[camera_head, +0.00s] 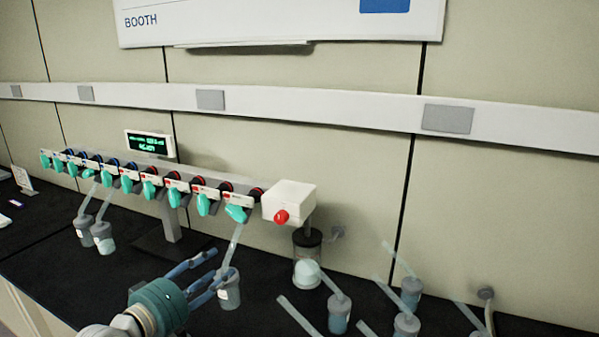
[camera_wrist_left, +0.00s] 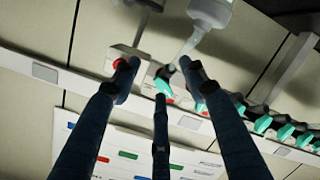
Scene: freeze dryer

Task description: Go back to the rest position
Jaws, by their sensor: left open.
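My left gripper (camera_head: 213,272) comes in from the bottom left in the head view, low in front of the freeze dryer manifold. Its three dark blue fingers are spread and empty, and they also show in the left wrist view (camera_wrist_left: 160,80). In the head view the fingertips are close to a capped flask (camera_head: 229,292) on a slanting tube below the right end of the manifold. Whether they touch it I cannot tell. In the wrist view a pale flask (camera_wrist_left: 210,10) shows at the top, not between the fingers. My right gripper is in neither view.
The manifold carries a row of teal valves (camera_head: 203,205), a green display (camera_head: 149,143) and a white box with a red knob (camera_head: 281,217). Two flasks (camera_head: 102,237) hang at the left. Several flasks with tubes (camera_head: 339,312) stand at the right on the black bench (camera_head: 60,260).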

